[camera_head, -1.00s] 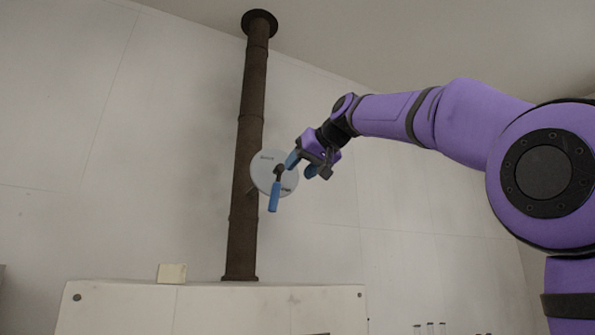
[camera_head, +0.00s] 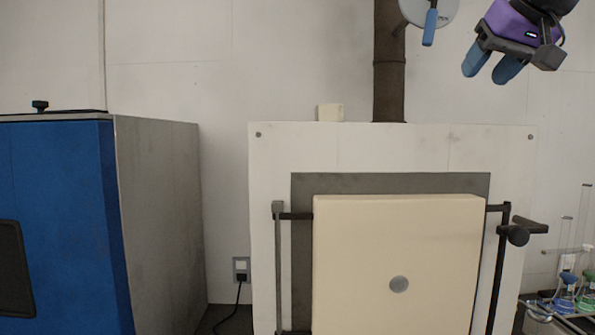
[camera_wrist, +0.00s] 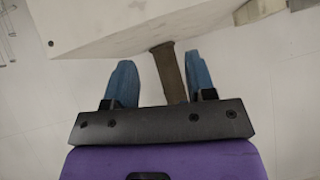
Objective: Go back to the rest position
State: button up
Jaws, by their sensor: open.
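My gripper (camera_head: 491,66) is at the upper right of the head view, purple and black with two blue fingertips pointing down. The fingers are apart and empty. It hangs in the air to the right of a round pale disc (camera_head: 449,10) with a blue handle (camera_head: 430,27), on a brown pipe (camera_head: 389,75), and does not touch them. In the wrist view the two blue fingers (camera_wrist: 163,82) are also apart, with nothing held between them. The pipe (camera_wrist: 169,72) shows behind them. Most of my arm is out of view.
A white furnace (camera_head: 285,150) with a closed cream door (camera_head: 398,250) and black side bars stands below. A blue and grey cabinet (camera_head: 160,210) stands at left. Glassware with blue and green liquid (camera_head: 570,290) stands at lower right. A small cream block (camera_head: 330,112) sits on the furnace.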

jog(key=s+f+g, duration=0.1)
jog(key=s+f, duration=0.5)
jog(key=f, duration=0.4)
jog(key=s+f+g+h, duration=0.1)
jog(key=s+f+g, duration=0.1)
jog(key=s+f, duration=0.4)
jog(key=s+f+g, duration=0.1)
jog(key=s+f, duration=0.6)
jog(key=f, duration=0.8)
jog(key=shift+a+g+h, duration=0.3)
jog(key=shift+g+h, duration=0.1)
jog(key=shift+w, duration=0.1)
